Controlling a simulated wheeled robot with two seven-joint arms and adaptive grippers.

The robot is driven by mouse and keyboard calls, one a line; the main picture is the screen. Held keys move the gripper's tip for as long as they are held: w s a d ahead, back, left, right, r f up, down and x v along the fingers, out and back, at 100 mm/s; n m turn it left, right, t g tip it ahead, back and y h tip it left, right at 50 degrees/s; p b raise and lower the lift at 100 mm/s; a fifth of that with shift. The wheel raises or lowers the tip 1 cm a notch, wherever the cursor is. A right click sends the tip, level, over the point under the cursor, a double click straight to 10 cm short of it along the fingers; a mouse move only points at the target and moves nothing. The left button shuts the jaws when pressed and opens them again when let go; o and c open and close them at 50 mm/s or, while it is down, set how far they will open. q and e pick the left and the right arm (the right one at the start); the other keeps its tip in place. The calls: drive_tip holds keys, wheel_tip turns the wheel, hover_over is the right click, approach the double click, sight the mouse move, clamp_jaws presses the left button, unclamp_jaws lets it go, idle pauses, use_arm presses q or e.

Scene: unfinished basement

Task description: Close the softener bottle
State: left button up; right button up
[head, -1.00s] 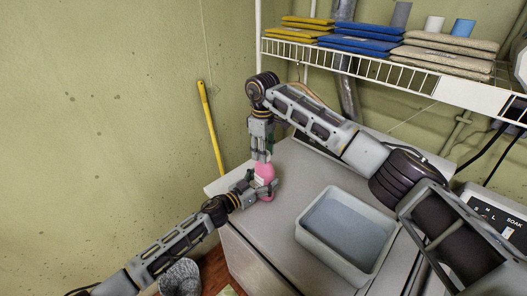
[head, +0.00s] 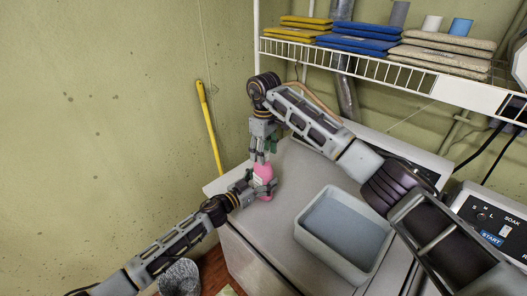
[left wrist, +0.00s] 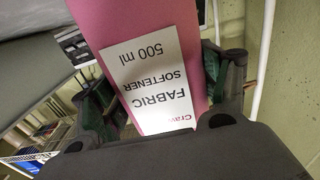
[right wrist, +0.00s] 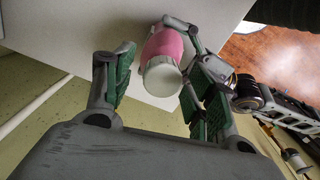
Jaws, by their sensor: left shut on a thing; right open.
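The pink softener bottle (head: 264,174) stands on the light grey machine top near its left corner. Its label, "FABRIC SOFTENER 500 ml", fills much of the left wrist view (left wrist: 152,82). My left gripper (head: 262,189) is shut around the bottle's body from the left. My right gripper (head: 259,156) is above the bottle, pointing down, with its fingers open. In the right wrist view a white cap (right wrist: 160,78) sits on the bottle's top, between the open fingers and nearer the right one. I cannot tell how tightly the cap sits.
A grey-blue open tub (head: 345,235) stands on the machine top to the right of the bottle. A wire shelf (head: 390,75) with folded cloths and cups hangs above. A yellow handle (head: 210,130) leans on the wall behind. The machine top between bottle and tub is clear.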

drive_tip(key=shift+r, duration=2.25)
drive_tip(key=shift+c, duration=0.4)
